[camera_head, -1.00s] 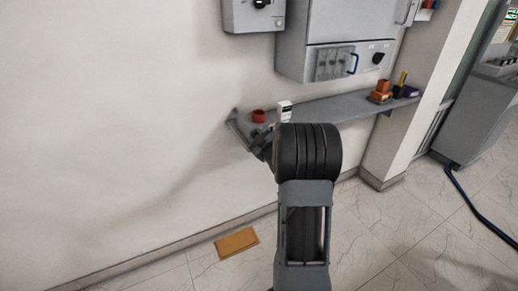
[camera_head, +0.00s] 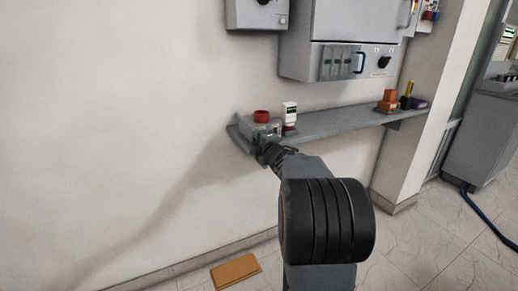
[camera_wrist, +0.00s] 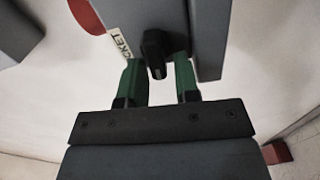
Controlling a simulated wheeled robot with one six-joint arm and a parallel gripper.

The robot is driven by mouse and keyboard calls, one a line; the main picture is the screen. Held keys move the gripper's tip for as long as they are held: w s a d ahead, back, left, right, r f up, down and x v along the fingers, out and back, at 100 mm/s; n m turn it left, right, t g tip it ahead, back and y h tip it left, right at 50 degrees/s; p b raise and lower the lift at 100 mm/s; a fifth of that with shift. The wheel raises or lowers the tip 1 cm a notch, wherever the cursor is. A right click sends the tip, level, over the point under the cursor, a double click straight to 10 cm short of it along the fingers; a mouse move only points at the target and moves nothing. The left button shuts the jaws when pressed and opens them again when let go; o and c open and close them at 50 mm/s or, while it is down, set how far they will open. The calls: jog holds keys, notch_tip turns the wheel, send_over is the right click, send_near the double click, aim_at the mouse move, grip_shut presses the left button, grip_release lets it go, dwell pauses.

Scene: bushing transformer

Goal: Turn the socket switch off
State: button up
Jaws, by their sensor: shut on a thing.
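The socket switch is a black knob (camera_wrist: 154,48) on a grey box, beside a white label (camera_wrist: 120,42) ending in "CKET". My gripper (camera_wrist: 157,72) has one green finger on each side of the knob and is shut on it. In the head view, my gripper (camera_head: 270,152) reaches the front of the grey box with a red top (camera_head: 262,118) at the left end of the shelf. The knob is hidden there by my gripper.
The grey shelf (camera_head: 340,122) runs right along the wall. A white device (camera_head: 289,112) stands just right of the box. Orange blocks (camera_head: 388,101) and a purple item (camera_head: 419,103) sit farther right. A grey cabinet (camera_head: 345,25) hangs above. A brown board (camera_head: 236,270) lies on the floor.

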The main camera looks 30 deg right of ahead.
jog(key=shift+n+b, duration=0.5)
jog(key=shift+b, duration=0.05)
jog(key=o, duration=0.6)
jog(key=shift+o, duration=0.2)
jog(key=s+a+p, duration=0.2)
jog(key=s, duration=1.1)
jog(key=shift+s, duration=0.3)
